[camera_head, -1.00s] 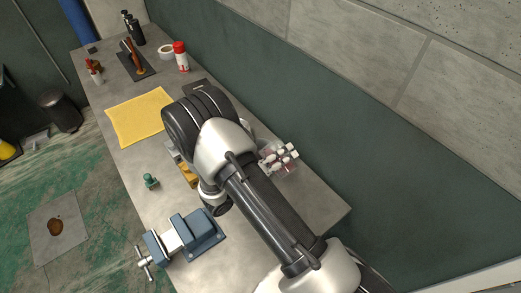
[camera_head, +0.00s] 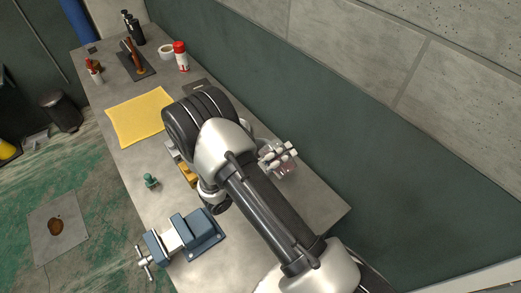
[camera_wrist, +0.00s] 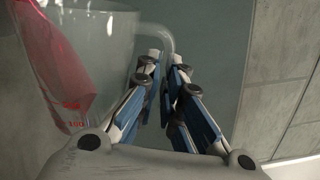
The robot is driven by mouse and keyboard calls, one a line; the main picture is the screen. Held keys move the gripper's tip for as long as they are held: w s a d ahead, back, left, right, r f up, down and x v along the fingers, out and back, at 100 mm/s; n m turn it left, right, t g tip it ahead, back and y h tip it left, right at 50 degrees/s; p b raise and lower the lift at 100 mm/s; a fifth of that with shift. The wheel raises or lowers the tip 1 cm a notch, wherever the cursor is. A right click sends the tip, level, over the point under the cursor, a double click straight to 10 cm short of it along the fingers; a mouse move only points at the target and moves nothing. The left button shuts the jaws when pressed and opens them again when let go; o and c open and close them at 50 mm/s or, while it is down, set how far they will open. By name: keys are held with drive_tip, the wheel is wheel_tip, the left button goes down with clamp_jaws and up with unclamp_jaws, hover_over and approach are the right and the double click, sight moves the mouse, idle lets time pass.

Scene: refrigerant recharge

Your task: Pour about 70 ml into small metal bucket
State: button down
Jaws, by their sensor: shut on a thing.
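A clear measuring cup (camera_wrist: 110,45) with red liquid (camera_wrist: 45,65) fills the left of the wrist view. Red scale marks show low on its wall; the liquid lies along one side, its surface slanting steeply across the cup, so the cup is tilted. My gripper (camera_wrist: 167,62) is shut on the cup's handle (camera_wrist: 165,38). In the head view my gripper (camera_head: 278,153) and part of the cup (camera_head: 284,169) show over the right side of the bench, beyond my arm. I cannot make out the small metal bucket; my arm hides much of that area.
The grey bench (camera_head: 150,205) holds a blue vise (camera_head: 200,233), a small green item (camera_head: 151,181), a yellow cloth (camera_head: 139,116), a red-and-white can (camera_head: 181,56) and a white bowl (camera_head: 166,51). A dark green wall (camera_head: 340,160) runs close along the bench's right side.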

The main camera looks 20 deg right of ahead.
sight(292, 169)
idle(0.3)
drive_tip(key=shift+s+d+m, duration=0.1)
drive_tip(key=shift+s+m, duration=0.15)
drive_tip(key=shift+m, duration=0.05)
drive_tip(key=s+f+m+b, duration=0.1)
drive_tip(key=b, duration=0.1)
drive_tip(key=s+d+f+m+b, duration=0.1)
drive_tip(key=m, duration=0.1)
drive_tip(key=shift+s+f+m+b, duration=0.1)
drive_tip(key=shift+f+m+b, duration=0.2)
drive_tip(key=shift+f+b, duration=0.1)
drive_tip(key=shift+s+d+f+m+b, duration=0.1)
drive_tip(key=shift+s+f+m+b, duration=0.25)
drive_tip(key=shift+m+b, duration=0.4)
drive_tip(key=shift+s+d+f+m+b, duration=0.2)
drive_tip(key=shift+s+f+m+b, duration=0.2)
drive_tip(key=shift+f+m+b, duration=0.25)
drive_tip(key=shift+f, duration=0.1)
drive_tip(key=shift+s+d+f+m+b, duration=0.35)
drive_tip(key=shift+s+f+m+b, duration=0.6)
drive_tip(key=shift+f+b, duration=0.95)
drive_tip(key=shift+s+d+f+m+b, duration=0.35)
drive_tip(key=shift+s+f+m+b, duration=0.2)
drive_tip(key=shift+f+m+b, duration=1.3)
drive_tip(key=shift+s+d+f+m+b, duration=0.35)
drive_tip(key=shift+s+f+m+b, duration=0.4)
drive_tip(key=shift+f+b, duration=1.25)
